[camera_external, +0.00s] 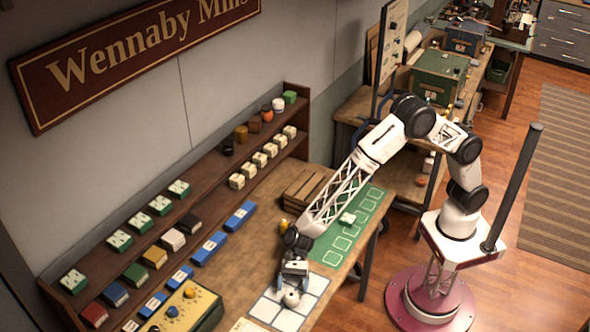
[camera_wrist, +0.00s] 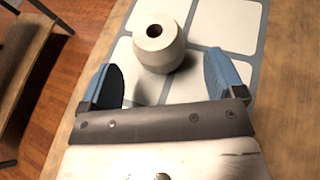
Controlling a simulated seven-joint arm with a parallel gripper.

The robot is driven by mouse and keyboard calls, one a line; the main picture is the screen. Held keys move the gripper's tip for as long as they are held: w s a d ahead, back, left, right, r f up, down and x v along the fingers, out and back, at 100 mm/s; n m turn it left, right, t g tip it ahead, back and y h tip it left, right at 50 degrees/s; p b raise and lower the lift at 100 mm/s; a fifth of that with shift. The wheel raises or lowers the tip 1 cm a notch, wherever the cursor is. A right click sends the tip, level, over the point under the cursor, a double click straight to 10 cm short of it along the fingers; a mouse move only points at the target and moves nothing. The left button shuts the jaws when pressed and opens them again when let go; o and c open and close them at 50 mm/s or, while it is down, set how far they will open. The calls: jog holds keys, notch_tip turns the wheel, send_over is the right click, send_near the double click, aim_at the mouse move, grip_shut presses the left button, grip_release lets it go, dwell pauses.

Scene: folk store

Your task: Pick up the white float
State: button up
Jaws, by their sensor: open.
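The white float (camera_wrist: 157,45) is a rounded white piece with a dark hole in its top. In the wrist view it stands on a white-squared mat (camera_wrist: 226,27), just ahead of my gripper (camera_wrist: 165,84). The float also shows in the external view (camera_external: 291,298), on the same mat (camera_external: 312,284) near the table's front. My gripper (camera_external: 294,282) is low over the mat, its two blue fingers apart. The float lies at the opening between the fingertips, seemingly clear of both. Whether its lower part touches a finger cannot be told.
A yellow box with knobs (camera_external: 187,310) stands left of the mat. A green mat with outlined squares (camera_external: 341,243) and a wooden crate (camera_external: 303,190) lie behind my gripper. Shelves (camera_external: 160,205) with small boxes line the wall. The table edge is close by.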

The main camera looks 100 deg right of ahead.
aim_at(291, 295)
jog(key=shift+x, duration=2.15)
jog(key=c, duration=1)
jog(key=shift+r, duration=0.15)
jog(key=shift+r, duration=1.35)
jog(key=shift+s+r, duration=0.15)
jog(key=shift+r, duration=0.25)
jog(key=s+d, duration=0.1)
jog(key=s, duration=0.4)
jog(key=s+d+r, duration=0.1)
jog(key=s+d, duration=0.1)
jog(key=s, duration=0.3)
jog(key=s+d, duration=0.2)
jog(key=s, duration=0.3)
jog(key=shift+r, duration=0.15)
